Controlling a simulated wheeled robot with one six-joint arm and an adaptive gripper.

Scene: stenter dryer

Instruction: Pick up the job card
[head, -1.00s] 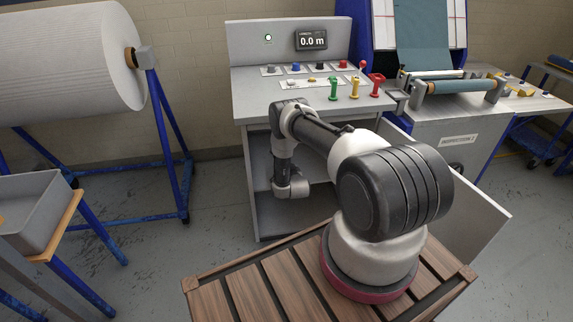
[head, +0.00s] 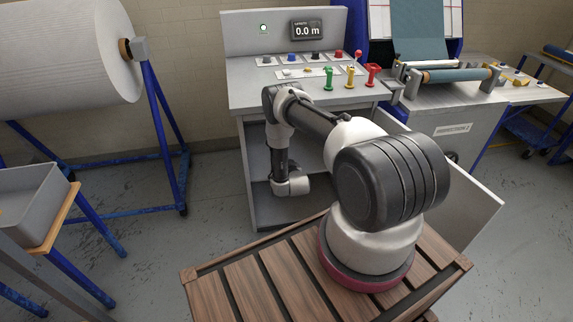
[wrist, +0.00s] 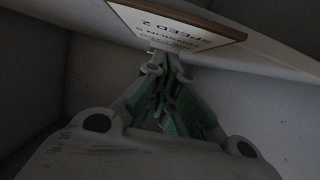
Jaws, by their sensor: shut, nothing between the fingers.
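The job card (wrist: 180,24) shows at the top of the wrist view as a pale card with a brown edge. Its print is upside down and reads something like "SPEED 2". My gripper (wrist: 164,66) is shut, with its green-padded fingers together and their tips close below the card's lower edge. Nothing shows held between them. I cannot tell whether the tips touch the card. In the head view my wrist is in the open front of the grey console (head: 236,98), and neither the fingers nor the card can be made out there.
The console's open door (head: 470,212) stands to the right of my arm. Pale panels (wrist: 270,110) close in around my gripper. Levers and buttons (head: 328,78) sit on the console top. A fabric roll (head: 65,55) on a blue stand and a grey bin (head: 35,200) are at left.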

